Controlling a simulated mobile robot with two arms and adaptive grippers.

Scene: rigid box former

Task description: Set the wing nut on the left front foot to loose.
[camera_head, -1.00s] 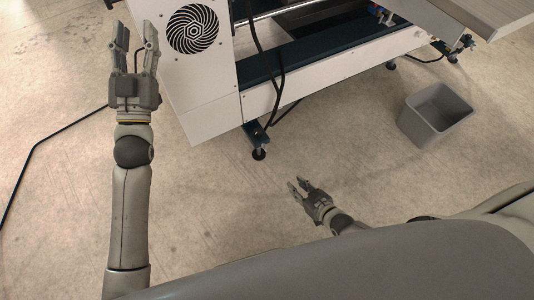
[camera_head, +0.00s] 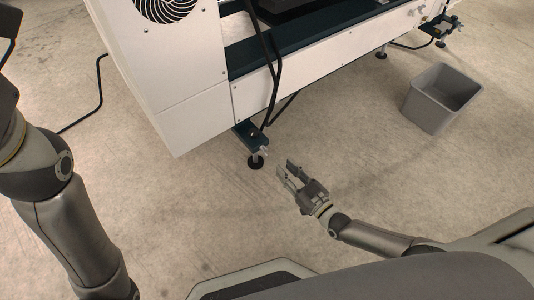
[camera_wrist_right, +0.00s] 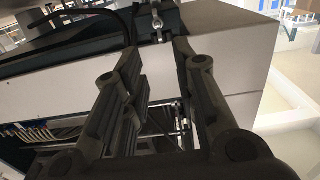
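The left front foot (camera_head: 256,161) stands on the floor under the machine's near corner, a dark disc on a short stem below a dark bracket. A small pale wing nut (camera_head: 265,151) shows at its stem; its setting is too small to read. My right gripper (camera_head: 284,167) is open and empty, just right of the foot and apart from it. In the right wrist view the open fingers (camera_wrist_right: 157,58) frame a silver threaded-looking part (camera_wrist_right: 157,22) beyond their tips. My left arm is at the left edge; its gripper (camera_head: 6,50) is mostly cut off.
The white machine (camera_head: 185,115) fills the upper middle, with black cables (camera_head: 273,75) hanging near the foot. A grey bin (camera_head: 440,98) stands at right. Other feet (camera_head: 381,53) stand farther back. The floor around my right gripper is clear.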

